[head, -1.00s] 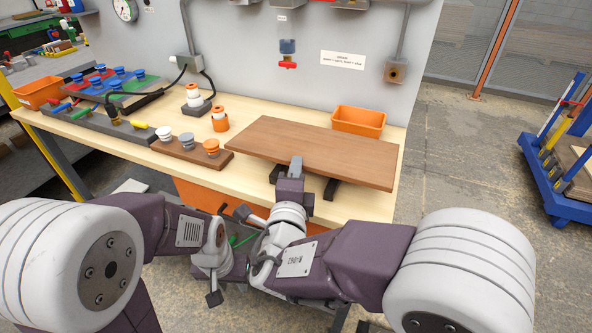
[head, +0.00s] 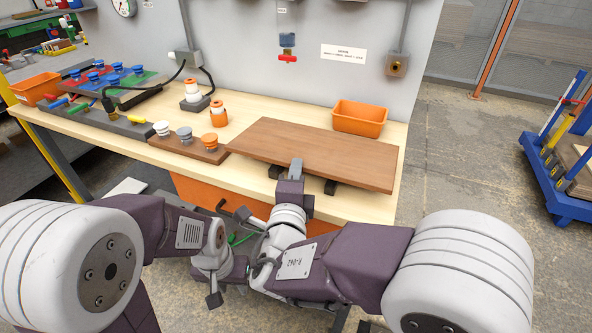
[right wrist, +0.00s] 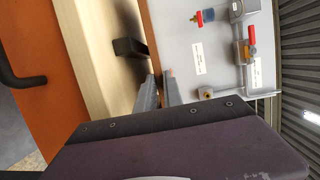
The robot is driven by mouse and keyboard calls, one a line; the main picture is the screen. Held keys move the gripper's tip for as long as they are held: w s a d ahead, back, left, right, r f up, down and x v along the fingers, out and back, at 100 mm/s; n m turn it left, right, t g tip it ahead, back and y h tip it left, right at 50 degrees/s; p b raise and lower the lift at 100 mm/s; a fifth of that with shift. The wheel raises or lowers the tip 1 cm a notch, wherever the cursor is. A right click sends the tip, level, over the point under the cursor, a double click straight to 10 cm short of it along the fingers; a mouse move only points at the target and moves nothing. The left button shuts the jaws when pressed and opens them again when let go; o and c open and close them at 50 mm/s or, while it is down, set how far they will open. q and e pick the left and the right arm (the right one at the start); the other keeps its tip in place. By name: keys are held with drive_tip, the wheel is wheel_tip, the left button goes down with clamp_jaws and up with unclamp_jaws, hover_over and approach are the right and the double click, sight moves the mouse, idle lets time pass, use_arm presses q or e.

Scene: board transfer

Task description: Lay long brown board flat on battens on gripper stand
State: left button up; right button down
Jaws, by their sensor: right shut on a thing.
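The long brown board (head: 315,152) is level above the right part of the workbench. Dark battens (head: 330,186) show under its front edge; in the right wrist view one batten (right wrist: 130,47) reaches up to the board's edge (right wrist: 152,45). I cannot tell for sure whether the board bears on them. My right gripper (head: 296,168) is shut on the middle of the board's front edge; its fingers also show in the right wrist view (right wrist: 161,90). My left gripper (head: 214,298) is low in front of the bench, away from the board; its jaws are unclear.
The pale bench top (head: 255,105) holds an orange bin (head: 360,117) behind the board. A brown stand (head: 185,150) with coloured pieces sits close to the board's left end. An orange-and-white piece (head: 217,114) stands behind. A blue cart (head: 555,185) is at right.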

drive_tip(key=shift+f, duration=0.1)
idle(0.3)
drive_tip(key=c, duration=1.4)
unclamp_jaws()
drive_tip(key=shift+o, duration=0.2)
drive_tip(key=shift+f, duration=0.15)
